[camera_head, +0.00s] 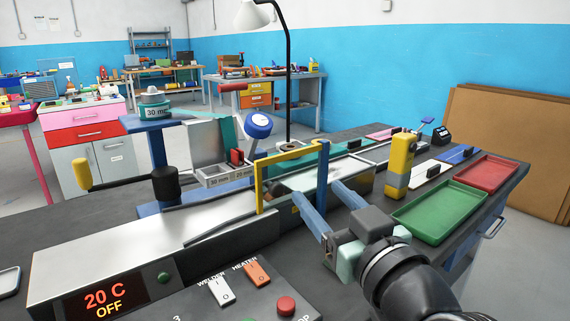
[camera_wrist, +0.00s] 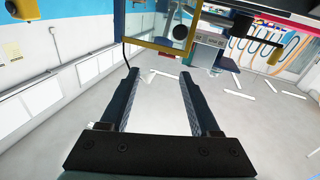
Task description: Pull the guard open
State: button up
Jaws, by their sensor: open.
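The guard appears as a yellow-edged frame (camera_head: 259,190) standing over the metal bed of the bench machine, beside a blue upright (camera_head: 323,178). In the wrist view its yellow edge (camera_wrist: 160,45) crosses the top, beyond my fingertips. My gripper (camera_head: 316,191) is at the near right side of the frame, its two blue fingers pointing toward it. In the wrist view my gripper (camera_wrist: 158,76) is open, with only floor showing between the fingers. The fingers look apart from the yellow edge; the exact gap in depth is hard to tell.
A yellow block-shaped tool (camera_head: 399,165) stands right of my gripper. A green tray (camera_head: 439,212) and a red tray (camera_head: 486,173) lie farther right. The control panel has welder (camera_head: 221,291) and heater (camera_head: 257,273) switches and a red button (camera_head: 286,306). A lamp (camera_head: 288,75) rises behind.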

aim_at(279, 190)
notch_tip(279, 190, down, 4)
jog(key=s+d+n+g+y+p, duration=0.2)
jog(key=g+y, duration=0.1)
jog(key=y, duration=0.1)
jog(key=x, duration=0.8)
jog(key=b+x, duration=0.1)
jog(key=x, duration=0.3)
jog(key=shift+w+a+r, duration=0.15)
jog(key=shift+r, duration=0.2)
grip_shut()
dwell(0.6)
